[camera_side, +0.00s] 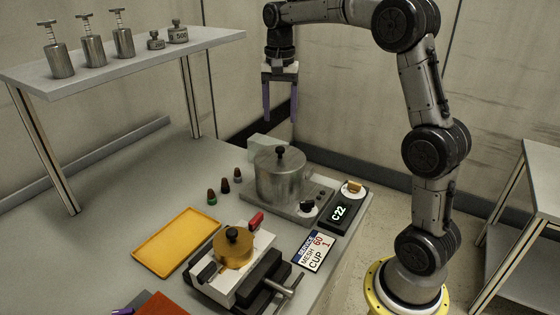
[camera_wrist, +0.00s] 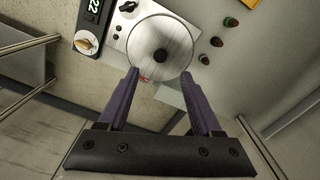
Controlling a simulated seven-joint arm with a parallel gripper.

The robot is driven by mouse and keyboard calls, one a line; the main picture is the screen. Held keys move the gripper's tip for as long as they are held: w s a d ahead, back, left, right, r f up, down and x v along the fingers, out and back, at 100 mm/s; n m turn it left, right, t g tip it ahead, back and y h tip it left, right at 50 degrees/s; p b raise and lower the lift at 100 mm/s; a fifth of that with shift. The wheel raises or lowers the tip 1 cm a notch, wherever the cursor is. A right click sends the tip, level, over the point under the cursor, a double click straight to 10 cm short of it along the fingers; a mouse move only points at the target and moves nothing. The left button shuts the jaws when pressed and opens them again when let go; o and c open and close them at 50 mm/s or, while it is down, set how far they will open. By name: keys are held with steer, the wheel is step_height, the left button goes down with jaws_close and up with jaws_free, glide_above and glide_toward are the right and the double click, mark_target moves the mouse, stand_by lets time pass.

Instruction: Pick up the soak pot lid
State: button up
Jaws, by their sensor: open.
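The soak pot lid (camera_side: 280,159) is a round metal disc with a black knob (camera_side: 280,150). It sits on the metal soak pot (camera_side: 281,183), which stands on a grey unit with dials. In the wrist view the lid (camera_wrist: 146,48) is seen from above, with its black knob (camera_wrist: 161,55) ahead of my fingertips. My gripper (camera_side: 280,115) hangs above the pot, its purple fingers apart and pointing down. In the wrist view my gripper (camera_wrist: 160,73) is open, with nothing between the fingers.
A display unit reading C22 (camera_side: 338,212) stands right of the pot. In front are a yellow tray (camera_side: 175,240) and a vise (camera_side: 262,284) holding a brass piece. A raised shelf (camera_side: 120,66) with metal weights stands at the left.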

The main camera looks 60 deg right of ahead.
mark_target(280, 148)
step_height(280, 148, down, 10)
steer(key=shift+w+d+r, duration=0.1)
steer(key=shift+d+r, duration=0.05)
steer(key=shift+r, duration=0.05)
stand_by(0.3)
steer(key=shift+c, duration=0.3)
jaws_close()
steer(key=shift+r, duration=0.1)
stand_by(1.0)
